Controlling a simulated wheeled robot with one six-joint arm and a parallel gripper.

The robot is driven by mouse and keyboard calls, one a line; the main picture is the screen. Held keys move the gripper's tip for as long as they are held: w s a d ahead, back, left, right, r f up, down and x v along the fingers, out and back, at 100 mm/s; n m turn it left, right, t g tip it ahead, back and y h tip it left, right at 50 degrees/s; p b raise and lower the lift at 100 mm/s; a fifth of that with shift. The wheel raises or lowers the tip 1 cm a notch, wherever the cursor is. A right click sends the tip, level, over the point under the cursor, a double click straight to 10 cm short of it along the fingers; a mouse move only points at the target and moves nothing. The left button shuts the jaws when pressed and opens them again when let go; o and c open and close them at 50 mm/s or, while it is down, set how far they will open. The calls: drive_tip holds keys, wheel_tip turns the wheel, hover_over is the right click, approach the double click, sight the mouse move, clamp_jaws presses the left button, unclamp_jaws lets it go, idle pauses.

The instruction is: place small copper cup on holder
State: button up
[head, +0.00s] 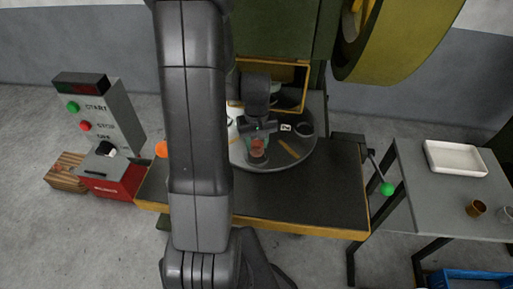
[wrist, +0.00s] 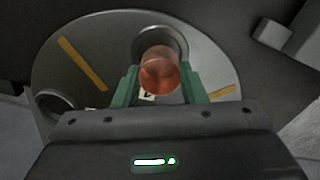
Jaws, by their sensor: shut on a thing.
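The small copper cup (wrist: 160,72) is between the two green fingers of my gripper (wrist: 158,84) in the wrist view. The cup is over or at a round dark holder (wrist: 163,36) on the grey turntable (wrist: 210,65). I cannot tell whether the cup touches the holder.
The turntable stands on a dark bench (head: 310,195) before a green machine (head: 285,30). A lever with a green knob (head: 387,189) is at its right. A side table holds a white tray (head: 456,158) and a brass-coloured cup (head: 476,209). A control box (head: 105,110) stands left.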

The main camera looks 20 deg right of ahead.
drive_tip(key=shift+f, duration=1.35)
drive_tip(key=shift+f, duration=0.2)
drive_tip(key=o, duration=1)
drive_tip(key=shift+c, duration=0.2)
wheel_tip(320, 180, up, 12)
drive_tip(key=shift+r+p, duration=0.2)
drive_tip(key=shift+p, duration=0.2)
